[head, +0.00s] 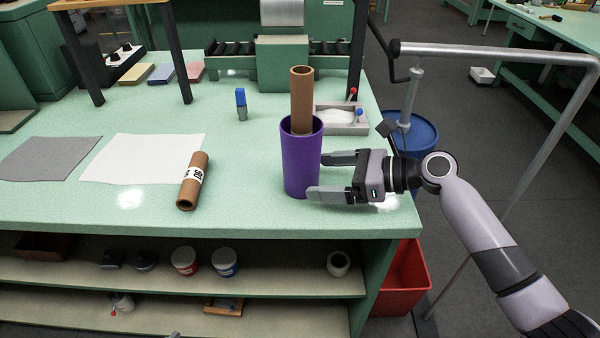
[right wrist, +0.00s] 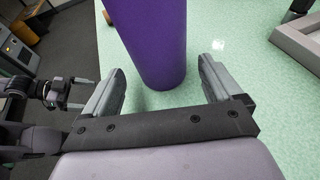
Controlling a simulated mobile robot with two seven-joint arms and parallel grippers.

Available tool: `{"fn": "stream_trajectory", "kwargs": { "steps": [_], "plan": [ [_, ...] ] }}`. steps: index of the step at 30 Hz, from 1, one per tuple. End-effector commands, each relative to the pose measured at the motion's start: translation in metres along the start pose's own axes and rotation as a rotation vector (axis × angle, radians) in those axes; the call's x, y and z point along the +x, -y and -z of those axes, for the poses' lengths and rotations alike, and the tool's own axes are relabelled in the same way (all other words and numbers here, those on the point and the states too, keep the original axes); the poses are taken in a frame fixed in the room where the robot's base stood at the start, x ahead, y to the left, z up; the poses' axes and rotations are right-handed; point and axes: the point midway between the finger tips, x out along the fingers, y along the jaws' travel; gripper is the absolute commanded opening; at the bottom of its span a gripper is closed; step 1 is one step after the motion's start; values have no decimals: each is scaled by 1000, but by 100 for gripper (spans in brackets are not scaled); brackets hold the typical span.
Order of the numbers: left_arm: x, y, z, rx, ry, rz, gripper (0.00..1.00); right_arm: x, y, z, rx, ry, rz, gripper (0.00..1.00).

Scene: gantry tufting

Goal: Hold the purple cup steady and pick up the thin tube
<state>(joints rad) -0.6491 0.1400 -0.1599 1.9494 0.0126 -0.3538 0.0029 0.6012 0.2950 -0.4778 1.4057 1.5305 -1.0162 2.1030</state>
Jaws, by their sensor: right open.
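The purple cup (head: 301,160) stands upright near the right front part of the green table. A thin brown tube (head: 301,98) stands in it, its upper part sticking out above the rim and its lower end hidden inside. My right gripper (head: 318,176) is open, coming from the right, its fingers reaching to the cup's right side. In the right wrist view the purple cup (right wrist: 158,40) stands between and beyond the two open fingers, with no clear contact. My left gripper (right wrist: 82,92) seems to show small at the left of that view; its jaw state is unclear.
A brown tube with a white label (head: 192,181) lies left of the cup. A blue-capped bottle (head: 241,104) stands behind. A grey tray (head: 343,129) with white contents sits close behind the cup's right side. A pale sheet (head: 140,157) lies at left.

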Motion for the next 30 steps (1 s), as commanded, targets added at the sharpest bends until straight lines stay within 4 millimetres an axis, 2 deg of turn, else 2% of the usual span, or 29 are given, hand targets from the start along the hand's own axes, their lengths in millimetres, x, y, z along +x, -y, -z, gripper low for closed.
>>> {"fn": "stream_trajectory", "kwargs": {
  "steps": [1,3,9,22,23,24,26,30],
  "plan": [
    [7,0,-10,0,0,0,100,9,0,5,-2,2,-1,92],
    [1,0,-3,-1,6,0,100,17,0,-2,3,2,-2,92],
    [-1,0,2,-1,-2,0,100,37,0,-2,2,1,-1,92],
    [-1,0,2,-1,-1,0,100,45,0,0,0,0,0,92],
    [-1,0,2,-1,-1,0,100,44,0,0,0,0,0,89],
    [-1,0,2,-1,-1,0,100,44,0,0,0,0,0,76],
    [-1,0,2,-1,-1,1,100,44,0,0,0,0,0,57],
    [-1,0,2,-1,0,1,100,44,0,0,0,0,0,57]
  ]
}}
